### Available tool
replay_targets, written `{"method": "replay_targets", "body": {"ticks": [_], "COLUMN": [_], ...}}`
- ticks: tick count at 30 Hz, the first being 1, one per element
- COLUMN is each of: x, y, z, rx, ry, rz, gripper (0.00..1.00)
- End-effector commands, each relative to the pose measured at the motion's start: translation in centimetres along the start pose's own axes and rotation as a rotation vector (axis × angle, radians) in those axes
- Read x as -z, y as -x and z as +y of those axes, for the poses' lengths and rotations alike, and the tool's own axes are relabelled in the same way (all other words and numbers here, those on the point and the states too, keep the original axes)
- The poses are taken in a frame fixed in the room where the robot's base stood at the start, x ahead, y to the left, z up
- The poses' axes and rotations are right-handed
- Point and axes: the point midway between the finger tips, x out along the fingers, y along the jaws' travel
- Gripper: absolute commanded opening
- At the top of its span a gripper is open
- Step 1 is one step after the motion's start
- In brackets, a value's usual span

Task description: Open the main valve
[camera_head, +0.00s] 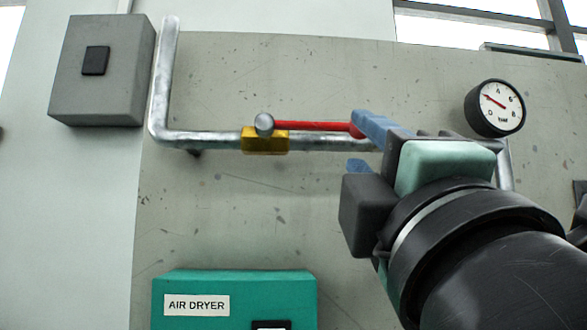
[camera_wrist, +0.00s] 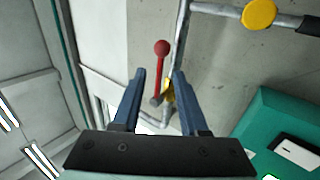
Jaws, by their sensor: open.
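The main valve has a yellow body (camera_head: 264,142) on a grey pipe in the head view. Its red lever (camera_head: 312,125) runs to the right from a round grey pivot, along the pipe and just above it. The lever's right end meets the upper blue finger in the picture; contact cannot be told. My gripper (camera_head: 356,141) is open at that end. In the wrist view the red lever with its ball knob (camera_wrist: 162,47) appears between the spread fingertips (camera_wrist: 160,73), seemingly beyond them. The yellow body (camera_wrist: 168,92) shows behind it, partly hidden.
A pressure gauge (camera_head: 495,107) is at the right, and a grey box (camera_head: 102,72) at the upper left. A green air dryer (camera_head: 235,292) stands below. The wrist view shows another yellow round part (camera_wrist: 259,14) on a pipe. The panel between pipe and dryer is clear.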

Motion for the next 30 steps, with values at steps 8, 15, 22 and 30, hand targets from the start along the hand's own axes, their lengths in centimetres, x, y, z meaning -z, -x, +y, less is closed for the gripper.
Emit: {"method": "replay_targets", "body": {"ticks": [8,15,22,30], "x": [-0.1,-0.1,-0.1,-0.1], "y": [4.3,4.8,4.7,4.7], "z": [-0.1,0.1,0.1,0.1], "rx": [-0.002,-0.001,-0.001,-0.001], "ry": [0.001,0.000,0.000,0.000], "rz": [-0.003,-0.001,-0.001,-0.001], "gripper": [0.43,0.43,0.43,0.43]}}
